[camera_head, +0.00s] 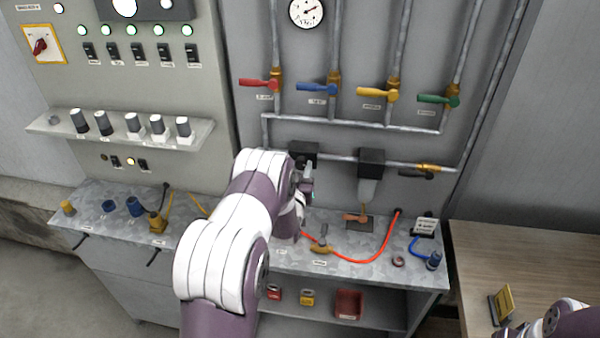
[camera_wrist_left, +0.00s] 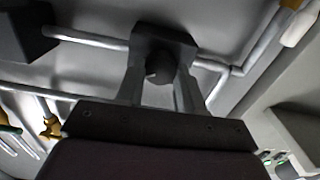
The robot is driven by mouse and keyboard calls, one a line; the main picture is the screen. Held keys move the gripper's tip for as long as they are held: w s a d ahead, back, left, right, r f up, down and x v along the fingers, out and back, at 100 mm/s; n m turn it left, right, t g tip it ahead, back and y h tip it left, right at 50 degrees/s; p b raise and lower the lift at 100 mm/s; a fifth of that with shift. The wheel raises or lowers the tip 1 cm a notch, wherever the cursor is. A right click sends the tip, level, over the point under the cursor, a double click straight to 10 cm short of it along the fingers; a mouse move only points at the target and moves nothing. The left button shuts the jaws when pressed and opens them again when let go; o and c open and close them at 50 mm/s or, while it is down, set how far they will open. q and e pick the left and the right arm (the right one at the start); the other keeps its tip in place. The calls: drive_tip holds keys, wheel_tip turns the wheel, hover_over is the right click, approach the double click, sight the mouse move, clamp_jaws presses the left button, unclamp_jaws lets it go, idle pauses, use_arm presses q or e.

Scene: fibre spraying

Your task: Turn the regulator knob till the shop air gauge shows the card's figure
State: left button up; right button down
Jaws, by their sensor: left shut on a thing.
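The dark regulator block (camera_head: 303,150) sits on the horizontal pipe of the back panel, just beyond my left arm. In the left wrist view, the round dark regulator knob (camera_wrist_left: 160,68) lies between the two fingers of my left gripper (camera_wrist_left: 161,85), which is shut on it. In the head view my left gripper (camera_head: 306,172) is partly hidden by my arm.
Red (camera_head: 260,85), blue (camera_head: 318,89), yellow (camera_head: 377,93) and green (camera_head: 438,99) valve handles line the pipes above. A second dark block (camera_head: 370,163) is right of the regulator. A red hose (camera_head: 372,256) and small tools lie on the metal bench (camera_head: 345,268).

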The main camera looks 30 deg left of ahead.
use_arm(q)
drive_tip(key=n+b, duration=0.7)
drive_tip(key=n, duration=0.1)
drive_tip(key=shift+f+b, duration=0.3)
drive_tip(key=shift+a+r+n+b, duration=0.1)
drive_tip(key=shift+r+n+b, duration=0.05)
drive_tip(key=shift+n+b, duration=1.75)
drive_tip(key=o, duration=1)
drive_tip(key=shift+o, duration=0.2)
drive_tip(key=shift+s+r, duration=0.1)
